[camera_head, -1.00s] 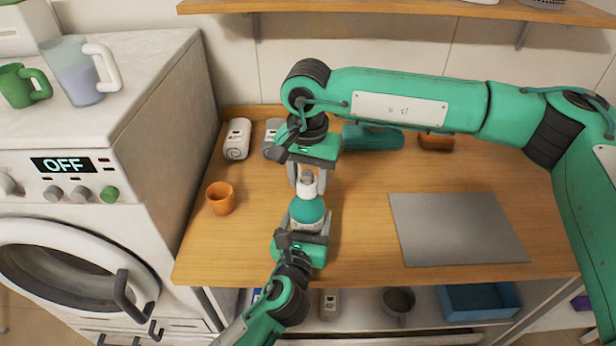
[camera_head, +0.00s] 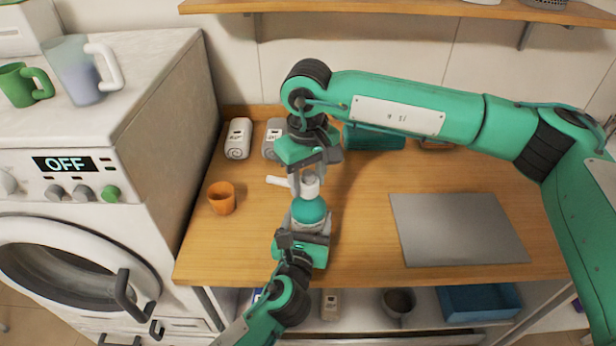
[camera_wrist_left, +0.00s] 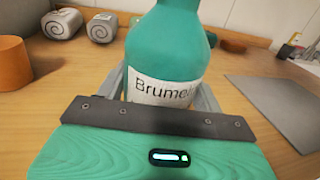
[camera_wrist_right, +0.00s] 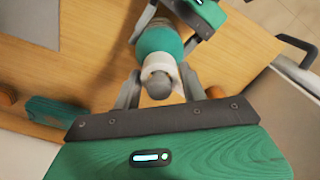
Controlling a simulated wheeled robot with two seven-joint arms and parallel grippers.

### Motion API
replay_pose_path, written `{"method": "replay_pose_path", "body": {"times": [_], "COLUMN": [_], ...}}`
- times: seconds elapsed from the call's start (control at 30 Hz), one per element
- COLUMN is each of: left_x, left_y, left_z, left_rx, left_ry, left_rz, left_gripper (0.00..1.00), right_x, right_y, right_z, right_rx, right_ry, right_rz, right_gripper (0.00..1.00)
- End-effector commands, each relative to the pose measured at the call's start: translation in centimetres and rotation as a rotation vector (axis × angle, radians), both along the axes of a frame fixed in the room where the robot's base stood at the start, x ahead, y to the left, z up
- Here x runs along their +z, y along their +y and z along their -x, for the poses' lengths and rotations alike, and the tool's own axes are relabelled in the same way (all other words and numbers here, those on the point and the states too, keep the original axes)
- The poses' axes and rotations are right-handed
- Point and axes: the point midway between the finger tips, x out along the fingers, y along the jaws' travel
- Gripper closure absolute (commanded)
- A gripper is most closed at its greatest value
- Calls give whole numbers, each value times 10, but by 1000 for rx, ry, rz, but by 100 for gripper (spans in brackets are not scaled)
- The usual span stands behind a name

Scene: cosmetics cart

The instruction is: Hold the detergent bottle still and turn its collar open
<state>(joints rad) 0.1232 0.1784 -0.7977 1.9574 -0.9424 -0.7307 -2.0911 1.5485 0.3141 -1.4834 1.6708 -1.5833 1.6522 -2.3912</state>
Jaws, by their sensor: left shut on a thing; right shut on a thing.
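The detergent bottle (camera_head: 310,211) is teal with a white label and stands upright on the wooden counter. Its label also shows in the left wrist view (camera_wrist_left: 160,92). My left gripper (camera_head: 307,234) is shut on the bottle's body from the front, one finger on each side. The white collar (camera_head: 309,186) sits on top, with a white spout pointing left in the head view. My right gripper (camera_head: 308,182) comes from above and behind and is shut on the collar. The collar (camera_wrist_right: 158,68) and its grey tip show between its fingers in the right wrist view.
An orange cup (camera_head: 222,198) stands left of the bottle. A grey flat board (camera_head: 458,228) lies at the right. A teal object (camera_head: 374,138) lies at the back under my right arm.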

Motion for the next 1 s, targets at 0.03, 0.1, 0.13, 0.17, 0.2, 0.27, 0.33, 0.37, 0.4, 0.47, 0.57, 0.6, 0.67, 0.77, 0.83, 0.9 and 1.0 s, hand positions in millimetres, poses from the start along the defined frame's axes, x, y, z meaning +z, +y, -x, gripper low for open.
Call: {"method": "replay_pose_path", "body": {"times": [0.03, 0.1, 0.13, 0.17, 0.2, 0.27, 0.33, 0.37, 0.4, 0.47, 0.57, 0.6, 0.67, 0.77, 0.83, 0.9, 1.0], "left_x": [0, 0, 0, 0, 0, 0, 0, 0, 0, 0, 0, 0, 0, 0, 0, 0, 0], "left_y": [0, 0, 0, 0, 0, 1, 1, 1, 1, 1, 1, 1, 1, 1, 1, 1, 1], "left_z": [0, 0, 0, 0, 0, 0, 0, 0, 0, 0, 0, 0, 0, 0, 0, 0, 0], "left_rx": [1, 1, 1, 1, 1, 1, 1, 2, 2, 2, 2, 2, 2, 2, 2, 2, 2], "left_ry": [1, 1, 1, 1, 1, 1, 1, 1, 1, 1, 1, 1, 2, 2, 2, 2, 2], "left_rz": [1, 1, 1, 1, 1, 1, 2, 2, 2, 2, 2, 2, 2, 2, 2, 2, 1], "left_gripper": [75, 75, 75, 75, 75, 75, 75, 75, 75, 75, 75, 75, 75, 75, 75, 75, 75], "right_x": [1, 1, 1, 1, 1, 1, 1, 1, 1, 1, 1, 1, 1, 1, 1, 1, 1], "right_y": [0, 0, 0, 0, 0, 0, 0, 0, 0, 0, 0, 0, 0, 0, 0, 0, 0], "right_z": [0, 0, 0, 0, 0, 0, 0, 0, 0, 0, 0, 0, 0, 0, 0, 0, 0], "right_rx": [35, 83, 101, 119, 141, 170, 198, 208, 219, 235, 250, 255, 259, 261, 261, 261, 260], "right_ry": [-1, -1, -1, -2, -2, -2, -2, -2, -2, -2, -2, -2, -2, -2, -2, -2, -2], "right_rz": [-2, -2, -2, -1, -1, -1, -1, -1, -1, -1, -1, 0, 0, 0, 0, 0, 0], "right_gripper": [99, 99, 99, 99, 99, 99, 99, 99, 99, 99, 99, 99, 99, 99, 99, 99, 99]}}
